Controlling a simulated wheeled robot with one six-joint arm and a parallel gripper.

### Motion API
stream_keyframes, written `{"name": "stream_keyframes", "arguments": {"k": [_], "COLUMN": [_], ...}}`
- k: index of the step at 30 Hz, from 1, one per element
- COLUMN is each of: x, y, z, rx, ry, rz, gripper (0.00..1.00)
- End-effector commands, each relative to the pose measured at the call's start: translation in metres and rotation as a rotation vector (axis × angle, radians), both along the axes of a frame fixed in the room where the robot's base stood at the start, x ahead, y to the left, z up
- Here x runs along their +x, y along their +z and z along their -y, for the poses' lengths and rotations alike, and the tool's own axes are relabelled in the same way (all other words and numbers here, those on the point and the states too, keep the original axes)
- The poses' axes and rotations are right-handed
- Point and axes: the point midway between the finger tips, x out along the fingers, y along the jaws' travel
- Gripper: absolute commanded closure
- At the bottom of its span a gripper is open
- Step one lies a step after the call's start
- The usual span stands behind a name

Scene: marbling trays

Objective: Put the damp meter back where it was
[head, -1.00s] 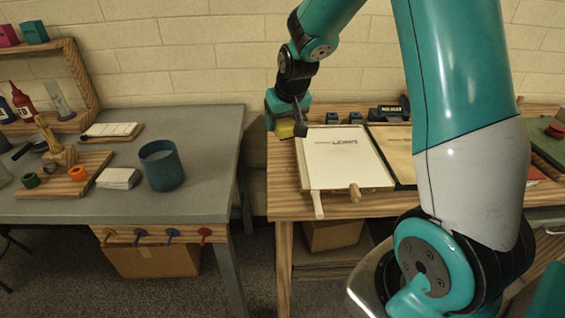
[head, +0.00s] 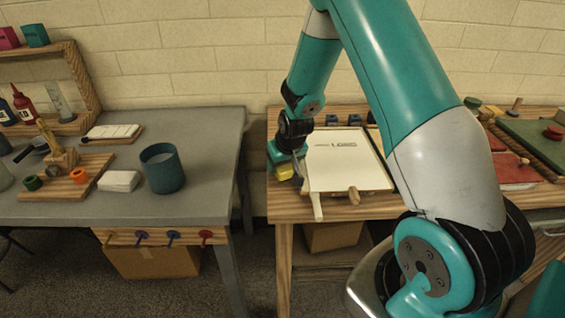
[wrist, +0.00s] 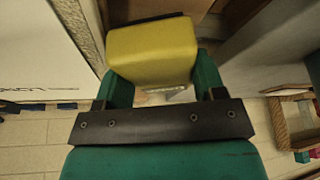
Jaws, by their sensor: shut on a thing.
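My gripper (head: 287,165) is low at the left end of the wooden table, beside the white tray. It is shut on a yellow block-like thing, which I take to be the damp meter (head: 284,172). In the wrist view the yellow damp meter (wrist: 152,50) sits between the green fingers of my gripper (wrist: 160,85). Its far side is hidden. I cannot tell whether it touches the tabletop.
The white tray (head: 345,172) with wooden handles is close on the gripper's right. The wooden table (head: 380,205) has bare wood along its front. A gap separates it from the grey table (head: 215,150), which holds a blue-green cup (head: 162,170).

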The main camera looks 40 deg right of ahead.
Motion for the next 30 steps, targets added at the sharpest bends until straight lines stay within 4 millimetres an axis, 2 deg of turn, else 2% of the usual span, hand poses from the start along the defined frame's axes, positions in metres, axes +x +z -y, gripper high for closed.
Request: {"name": "stream_keyframes", "arguments": {"k": [15, 16, 18, 19, 26, 30], "x": [0.0, 0.0, 0.0, 0.0, 0.0, 0.0], "y": [-0.012, -0.012, -0.012, -0.012, -0.011, -0.003], "z": [0.0, 0.0, 0.0, 0.0, 0.0, 0.0], "rx": [0.0, 0.0, 0.0, 0.0, 0.0, 0.0], "ry": [0.0, 0.0, 0.0, 0.0, 0.0, 0.0], "rz": [0.0, 0.0, 0.0, 0.0, 0.0, 0.0], "gripper": [0.55, 0.32, 0.16, 0.11, 0.11, 0.11]}}
